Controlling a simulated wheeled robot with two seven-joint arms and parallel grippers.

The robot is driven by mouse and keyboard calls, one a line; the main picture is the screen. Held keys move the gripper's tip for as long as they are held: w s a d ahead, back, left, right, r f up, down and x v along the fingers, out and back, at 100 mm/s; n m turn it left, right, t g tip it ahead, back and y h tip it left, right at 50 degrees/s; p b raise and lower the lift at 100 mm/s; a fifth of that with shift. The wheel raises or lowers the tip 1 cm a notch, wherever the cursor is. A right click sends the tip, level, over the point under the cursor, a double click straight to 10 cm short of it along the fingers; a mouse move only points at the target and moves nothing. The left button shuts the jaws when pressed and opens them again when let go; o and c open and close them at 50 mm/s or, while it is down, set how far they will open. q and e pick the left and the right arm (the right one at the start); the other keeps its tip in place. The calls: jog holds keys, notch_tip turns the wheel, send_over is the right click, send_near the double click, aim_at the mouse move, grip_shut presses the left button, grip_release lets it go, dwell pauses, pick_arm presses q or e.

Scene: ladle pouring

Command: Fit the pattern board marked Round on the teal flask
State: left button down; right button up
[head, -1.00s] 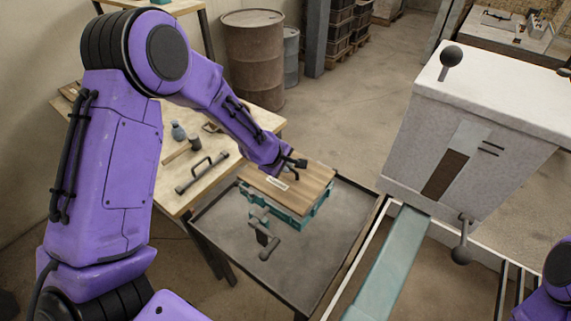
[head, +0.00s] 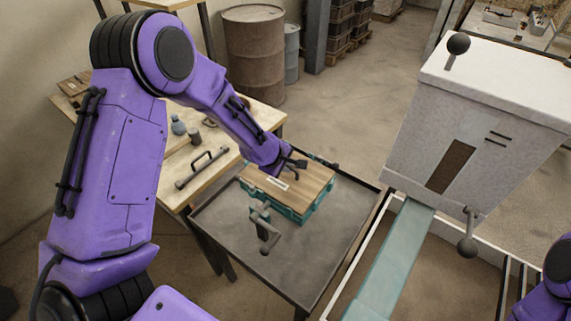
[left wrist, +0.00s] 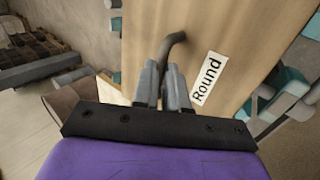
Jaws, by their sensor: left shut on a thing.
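The wooden pattern board (head: 308,185) lies over the teal flask (head: 321,208) on a dark metal tray table. In the left wrist view the board (left wrist: 230,40) carries a white label (left wrist: 207,78) reading "Round". Teal flask parts show past the board's edges. The fit between board and flask is hidden. Only a purple part of my right arm shows at the right edge of the head view; its gripper is out of sight.
A grey clamp-like fitting (head: 263,225) stands at the flask's near-left side. A wooden bench (head: 222,150) with a handled bar (head: 201,168) and small bottles is to the left. A large grey box machine (head: 470,135) stands right. The tray's near part (head: 300,265) is bare.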

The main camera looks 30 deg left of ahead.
pick_arm(q)
jog(key=shift+s+a+f, duration=0.15)
jog(key=shift+f, duration=0.4)
jog(key=c, duration=1.2)
grip_release()
jog(key=shift+b, duration=0.3)
jog(key=shift+o, duration=0.5)
jog(key=shift+s+a, duration=0.1)
jog(key=o, duration=0.6)
jog(key=shift+f, duration=0.1)
jog(key=shift+c, duration=0.2)
